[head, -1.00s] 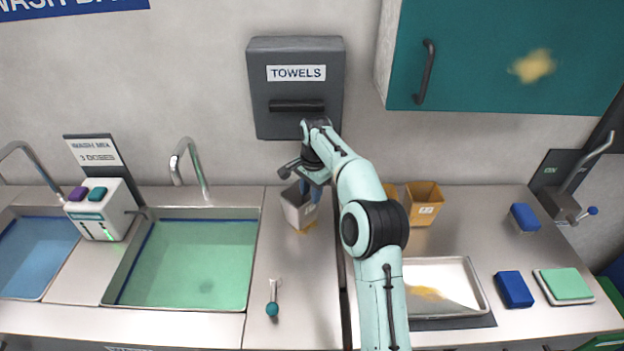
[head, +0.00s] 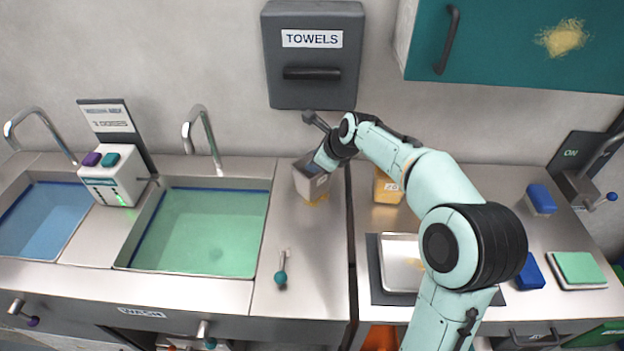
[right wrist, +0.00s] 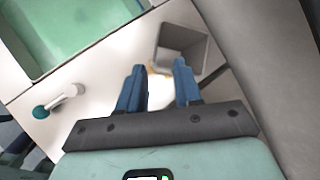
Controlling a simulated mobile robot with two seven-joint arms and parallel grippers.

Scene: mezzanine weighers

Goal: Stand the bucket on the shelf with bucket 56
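A grey, square, open-topped bucket (head: 306,184) stands upright on the steel counter, right of the green-water sink. Its small front label is too blurred to read. It also shows in the right wrist view (right wrist: 196,42), just beyond the fingers. My right gripper (right wrist: 160,66) is open, its two blue fingers apart with nothing seen between them; I cannot tell whether they touch the bucket. In the head view my right gripper (head: 316,168) is at the bucket's rim. An ochre bucket (head: 387,190) with a label stands right, partly behind my arm. I cannot make out bucket 56 or a shelf. My left gripper is out of view.
A towel dispenser (head: 312,55) hangs above the bucket, and a teal cupboard (head: 500,35) above right. A teal-knobbed lever (head: 281,272) stands in front. A metal tray (head: 400,262) lies right. Yellow residue (head: 317,202) is at the bucket's base.

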